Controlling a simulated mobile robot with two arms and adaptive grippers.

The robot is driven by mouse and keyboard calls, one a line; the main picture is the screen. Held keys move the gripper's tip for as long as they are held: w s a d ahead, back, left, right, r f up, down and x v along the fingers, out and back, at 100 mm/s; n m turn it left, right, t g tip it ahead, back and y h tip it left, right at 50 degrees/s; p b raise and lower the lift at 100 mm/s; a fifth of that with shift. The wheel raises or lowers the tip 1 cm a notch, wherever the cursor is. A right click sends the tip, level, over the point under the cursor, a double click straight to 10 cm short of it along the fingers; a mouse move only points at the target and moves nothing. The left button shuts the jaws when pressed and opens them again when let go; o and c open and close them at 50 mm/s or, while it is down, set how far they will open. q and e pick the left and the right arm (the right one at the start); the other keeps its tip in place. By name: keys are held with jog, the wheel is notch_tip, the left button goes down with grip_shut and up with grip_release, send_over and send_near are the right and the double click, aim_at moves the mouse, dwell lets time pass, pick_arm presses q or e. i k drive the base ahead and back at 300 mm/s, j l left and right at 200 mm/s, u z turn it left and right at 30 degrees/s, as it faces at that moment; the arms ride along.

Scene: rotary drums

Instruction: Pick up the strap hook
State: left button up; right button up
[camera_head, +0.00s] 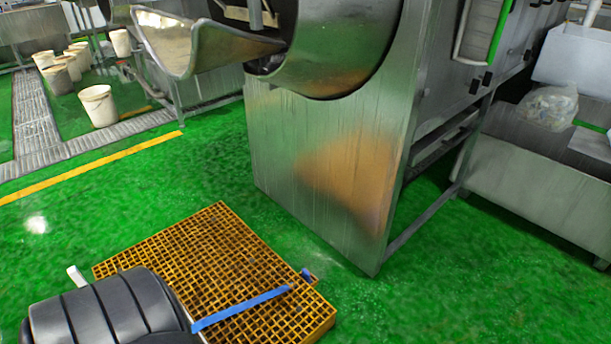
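A flat blue strap (243,307) lies across the yellow grate (215,236) on the floor at the lower middle of the head view. Its left end runs up to a black ribbed object at the bottom left. A short blue piece (307,275) shows at the grate's right edge. I cannot clearly make out a hook on either piece. Neither of my grippers is in view.
A black ribbed rounded object (110,312) covers the grate's near left part. A small white piece (77,277) sticks out behind it. A steel machine (325,160) stands beyond the grate. Several white buckets (98,105) stand at the upper left. Green floor (110,207) is clear on the left.

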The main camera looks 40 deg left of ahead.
aim_at(306, 274)
jog(key=i+u, duration=0.55)
jog(key=u, duration=0.15)
jog(key=i+l+u, duration=0.1)
jog(key=i+u, duration=0.25)
jog(key=k, duration=0.1)
